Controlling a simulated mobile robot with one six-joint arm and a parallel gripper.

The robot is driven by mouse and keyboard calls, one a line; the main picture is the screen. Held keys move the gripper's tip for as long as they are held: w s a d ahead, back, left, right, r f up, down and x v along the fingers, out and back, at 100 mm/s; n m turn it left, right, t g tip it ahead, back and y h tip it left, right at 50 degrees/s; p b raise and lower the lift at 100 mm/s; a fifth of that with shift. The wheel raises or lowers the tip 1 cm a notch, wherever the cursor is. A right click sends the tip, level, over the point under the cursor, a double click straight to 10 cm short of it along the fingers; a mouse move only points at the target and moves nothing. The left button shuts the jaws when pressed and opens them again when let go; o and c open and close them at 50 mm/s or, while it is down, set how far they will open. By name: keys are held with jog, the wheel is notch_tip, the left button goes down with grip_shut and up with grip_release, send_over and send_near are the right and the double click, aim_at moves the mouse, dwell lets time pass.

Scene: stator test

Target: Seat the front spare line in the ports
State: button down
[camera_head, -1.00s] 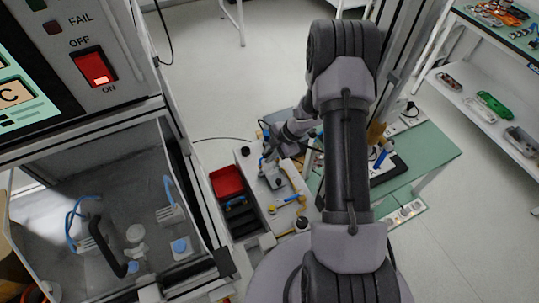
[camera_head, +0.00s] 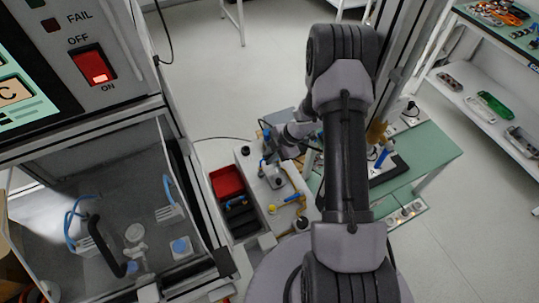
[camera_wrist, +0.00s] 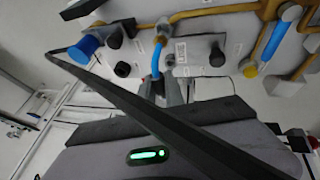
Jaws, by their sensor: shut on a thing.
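My gripper (camera_wrist: 160,88) is shut on a short curved blue line (camera_wrist: 164,62) in the wrist view. In the head view my gripper (camera_head: 270,152) is over the pale bench unit (camera_head: 252,178), and the held line is too small to make out clearly.
A red bin (camera_head: 227,181) stands left of the bench unit. A yellow pipe with a blue part (camera_head: 290,199) lies on the unit's near right. A blue knob (camera_wrist: 87,46) stands left of the plate. A green table (camera_head: 430,150) is on the right.

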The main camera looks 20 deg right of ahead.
jog(key=shift+f, duration=0.1)
jog(key=shift+f, duration=0.8)
jog(key=shift+f+b, duration=0.45)
jog(key=shift+f, duration=0.1)
dwell(0.4)
jog(key=c, duration=1.3)
grip_release()
